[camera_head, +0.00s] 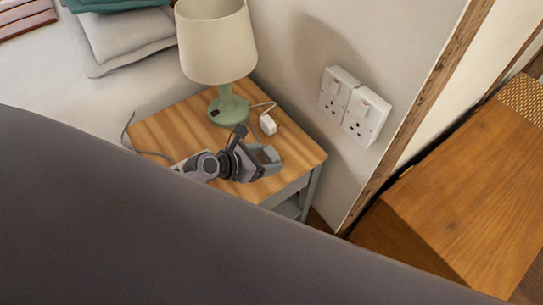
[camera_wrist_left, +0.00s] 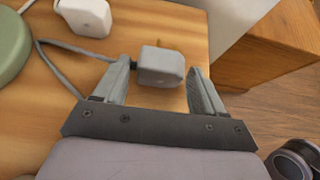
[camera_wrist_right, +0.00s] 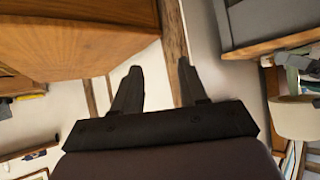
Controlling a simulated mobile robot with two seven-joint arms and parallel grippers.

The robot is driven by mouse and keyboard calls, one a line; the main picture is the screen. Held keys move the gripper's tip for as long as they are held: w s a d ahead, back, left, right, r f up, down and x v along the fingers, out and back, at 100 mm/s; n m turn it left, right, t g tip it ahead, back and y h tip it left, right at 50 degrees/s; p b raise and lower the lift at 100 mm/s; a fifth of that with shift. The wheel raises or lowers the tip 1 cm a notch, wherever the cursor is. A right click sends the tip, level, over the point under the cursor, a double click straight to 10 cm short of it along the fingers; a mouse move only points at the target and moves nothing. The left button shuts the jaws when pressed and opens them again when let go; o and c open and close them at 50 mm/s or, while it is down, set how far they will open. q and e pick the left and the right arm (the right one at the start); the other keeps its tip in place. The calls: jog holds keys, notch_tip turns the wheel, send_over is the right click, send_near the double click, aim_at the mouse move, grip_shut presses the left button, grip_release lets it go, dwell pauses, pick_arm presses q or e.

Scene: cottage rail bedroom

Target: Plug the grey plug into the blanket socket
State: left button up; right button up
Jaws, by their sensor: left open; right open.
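The grey plug (camera_wrist_left: 161,68) lies on the wooden bedside table (camera_head: 165,130), its grey cable trailing left in the left wrist view. My left gripper (camera_head: 268,160) is over the table's front right part; its open fingers (camera_wrist_left: 160,75) stand on either side of the plug, with a visible gap on the right. In the head view the gripper largely hides the plug. Two white wall sockets, a left one (camera_head: 338,92) and a right one (camera_head: 366,117), are side by side above the table; I cannot read which is the blanket's. My right gripper (camera_wrist_right: 159,66) is open and empty.
A white plug (camera_head: 268,124) lies behind the left gripper, near the green lamp (camera_head: 228,105). A wooden cabinet (camera_head: 470,200) stands right of the wall's timber post (camera_head: 420,115). The bed (camera_head: 60,80) is on the left. The wall around the sockets is clear.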

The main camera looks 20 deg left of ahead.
pick_arm(q)
jog(key=c, duration=0.7)
notch_tip(320, 180, up, 4)
jog(key=p, duration=0.4)
jog(key=shift+r+p, duration=0.1)
jog(key=shift+p, duration=0.3)
jog(key=shift+c, duration=0.2)
notch_tip(320, 180, up, 2)
jog(key=shift+p, duration=1.2)
